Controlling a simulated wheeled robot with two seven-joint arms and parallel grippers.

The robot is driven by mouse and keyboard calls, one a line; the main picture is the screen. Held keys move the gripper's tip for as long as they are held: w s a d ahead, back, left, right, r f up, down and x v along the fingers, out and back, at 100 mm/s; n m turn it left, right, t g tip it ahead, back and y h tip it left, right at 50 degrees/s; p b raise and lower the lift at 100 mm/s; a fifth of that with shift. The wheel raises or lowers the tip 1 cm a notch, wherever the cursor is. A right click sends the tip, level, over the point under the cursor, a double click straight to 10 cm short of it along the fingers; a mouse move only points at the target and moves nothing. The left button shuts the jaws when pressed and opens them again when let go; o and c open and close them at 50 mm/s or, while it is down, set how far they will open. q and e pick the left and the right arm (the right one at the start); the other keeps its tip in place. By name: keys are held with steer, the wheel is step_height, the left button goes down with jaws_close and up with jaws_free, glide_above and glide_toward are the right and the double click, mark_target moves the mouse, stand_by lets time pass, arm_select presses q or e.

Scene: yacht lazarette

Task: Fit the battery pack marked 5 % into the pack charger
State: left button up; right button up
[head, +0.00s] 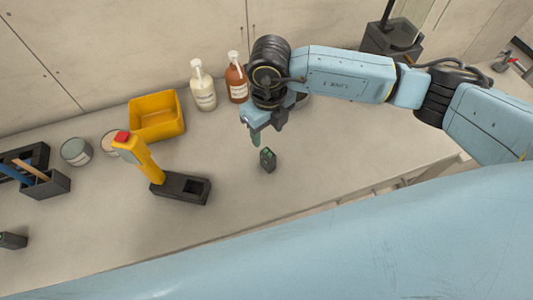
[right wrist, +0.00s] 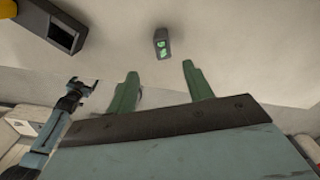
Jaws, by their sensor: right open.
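A small dark battery pack (head: 268,160) with green marks stands on the counter right of the charger. It also shows in the right wrist view (right wrist: 162,43), but its marking is too small to read. A second dark pack (head: 12,240) is at the far left edge. The black pack charger (head: 188,196) has an empty open slot at its right end; it also shows in the right wrist view (right wrist: 60,33). My right gripper (head: 257,138) is open and empty, just behind the nearer pack, its green fingers either side of it in the wrist view. My left gripper (right wrist: 84,88) shows small in the wrist view, its jaw state unclear.
A yellow tool (head: 143,158) with a red top stands at the charger's left end. A yellow bin (head: 158,116), two pump bottles (head: 203,90) and cans (head: 76,151) stand toward the wall. A black organiser (head: 46,186) is at left. Counter around the nearer pack is clear.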

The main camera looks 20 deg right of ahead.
mark_target(268, 153)
step_height(268, 153, down, 8)
steer(key=shift+d+r+p, duration=0.15)
steer(key=shift+p, duration=0.2)
steer(key=shift+f+p, duration=0.45)
steer(key=shift+f, duration=2.3)
jaws_close()
